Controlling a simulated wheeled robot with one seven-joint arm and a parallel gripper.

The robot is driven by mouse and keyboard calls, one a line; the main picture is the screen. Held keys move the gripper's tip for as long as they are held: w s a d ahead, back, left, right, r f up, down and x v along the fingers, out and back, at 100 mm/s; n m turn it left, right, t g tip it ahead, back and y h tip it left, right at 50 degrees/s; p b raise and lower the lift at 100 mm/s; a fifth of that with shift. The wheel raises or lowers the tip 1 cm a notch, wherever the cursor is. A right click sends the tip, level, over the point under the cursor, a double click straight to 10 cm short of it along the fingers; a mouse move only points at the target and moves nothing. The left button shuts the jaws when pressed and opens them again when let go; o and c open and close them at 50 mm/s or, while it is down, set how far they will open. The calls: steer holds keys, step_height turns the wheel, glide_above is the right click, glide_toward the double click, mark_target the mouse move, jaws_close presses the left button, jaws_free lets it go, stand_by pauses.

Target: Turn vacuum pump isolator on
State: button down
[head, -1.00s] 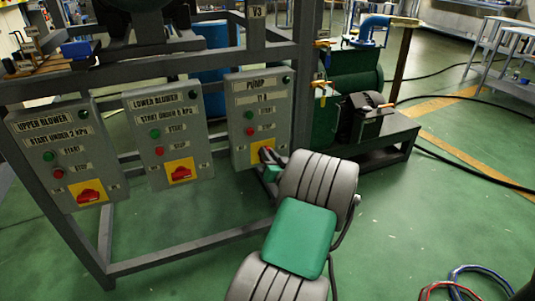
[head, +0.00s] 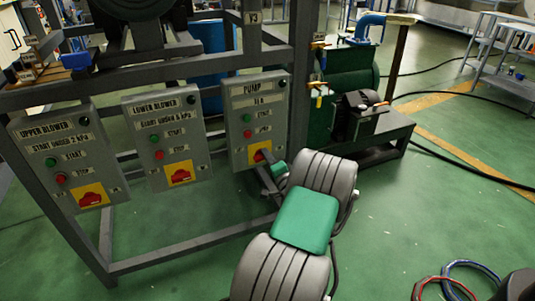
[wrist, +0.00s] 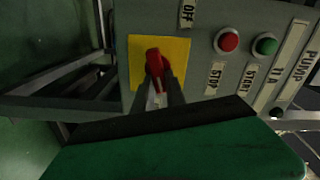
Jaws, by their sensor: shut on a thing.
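The pump control box (head: 257,122) is the rightmost of three grey boxes on the frame. Its isolator is a red rotary handle (wrist: 154,64) on a yellow plate (wrist: 179,53) in the wrist view. In the head view my gripper (head: 264,160) reaches the lower part of this box and covers much of the isolator. In the wrist view my gripper (wrist: 165,88) is shut on the red handle, one finger on each side. An OFF label (wrist: 188,13) sits beside the plate. The ON label is not readable.
The pump box has a red stop button (wrist: 227,40) and a green start button (wrist: 265,44). The lower blower box (head: 166,137) and upper blower box (head: 68,158) hang to the left. A green pump (head: 346,84) stands right of the frame.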

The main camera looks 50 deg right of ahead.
steer(key=shift+d+f+m+p, duration=0.15)
steer(key=shift+m+p, duration=0.5)
steer(key=shift+m, duration=0.95)
steer(key=shift+f, duration=0.1)
steer(key=c, duration=1.4)
jaws_free()
steer(key=shift+o, duration=0.2)
steer(key=shift+s, duration=0.1)
steer(key=p+v, duration=0.1)
steer(key=v, duration=0.6)
steer(key=shift+s+a, duration=0.3)
